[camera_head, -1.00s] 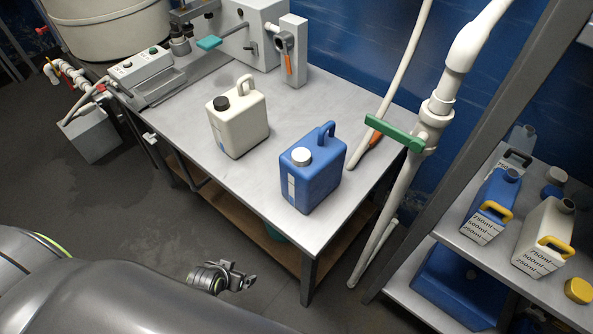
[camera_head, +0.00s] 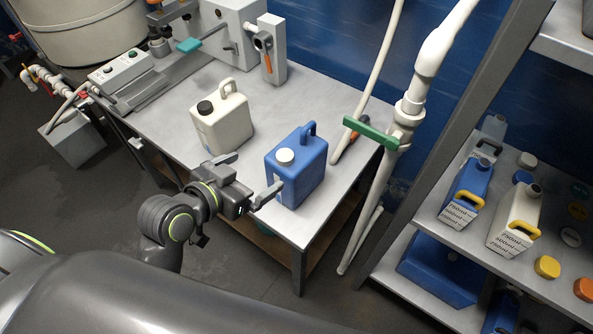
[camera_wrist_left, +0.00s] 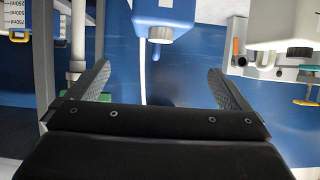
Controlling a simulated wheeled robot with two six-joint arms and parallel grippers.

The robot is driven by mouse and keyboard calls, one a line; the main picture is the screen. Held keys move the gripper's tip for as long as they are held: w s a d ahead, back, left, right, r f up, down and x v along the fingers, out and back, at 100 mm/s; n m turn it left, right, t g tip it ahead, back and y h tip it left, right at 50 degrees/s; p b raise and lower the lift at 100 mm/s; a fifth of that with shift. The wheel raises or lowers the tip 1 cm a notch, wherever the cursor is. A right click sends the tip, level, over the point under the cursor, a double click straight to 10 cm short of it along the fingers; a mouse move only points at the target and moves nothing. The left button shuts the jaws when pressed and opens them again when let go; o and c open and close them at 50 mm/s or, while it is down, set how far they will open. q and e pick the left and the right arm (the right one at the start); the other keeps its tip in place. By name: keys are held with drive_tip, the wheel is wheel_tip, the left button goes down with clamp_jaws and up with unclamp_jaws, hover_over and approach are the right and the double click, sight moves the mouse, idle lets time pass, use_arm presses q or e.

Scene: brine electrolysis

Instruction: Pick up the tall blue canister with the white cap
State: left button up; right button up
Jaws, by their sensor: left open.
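The tall blue canister (camera_head: 308,178) with the white cap (camera_head: 285,156) stands upright near the front right corner of the metal table (camera_head: 255,208). My left gripper (camera_head: 248,176) is at the table's front edge, just left of the canister. Its jaws are open and empty, and one finger overlaps the canister's lower left side in the head view. In the left wrist view, the canister (camera_wrist_left: 176,12) appears upside down, beyond the open fingers (camera_wrist_left: 160,78) and roughly between them. My right gripper is not in view.
A white canister (camera_head: 226,124) with a black cap stands to the left on the table. A white pipe with a green lever (camera_head: 371,132) rises behind the table's right end. The shelf rack (camera_head: 458,236) at the right holds several canisters.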

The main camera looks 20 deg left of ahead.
sight(286, 155)
use_arm(q)
drive_tip(key=p+x, duration=0.1)
drive_tip(key=x, duration=0.9)
drive_tip(key=shift+w+d+f, duration=0.1)
drive_tip(key=shift+w+f, duration=0.05)
drive_tip(key=shift+w, duration=0.2)
drive_tip(key=shift+w+d+f+p, duration=0.3)
drive_tip(key=shift+w+p, duration=0.05)
drive_tip(key=shift+w, duration=0.25)
drive_tip(key=shift+p+x, duration=0.35)
drive_tip(key=shift+x, duration=1.55)
drive_tip(key=shift+f, duration=0.1)
drive_tip(key=c, duration=1.6)
drive_tip(key=shift+c, duration=0.8)
drive_tip(key=shift+r, duration=0.25)
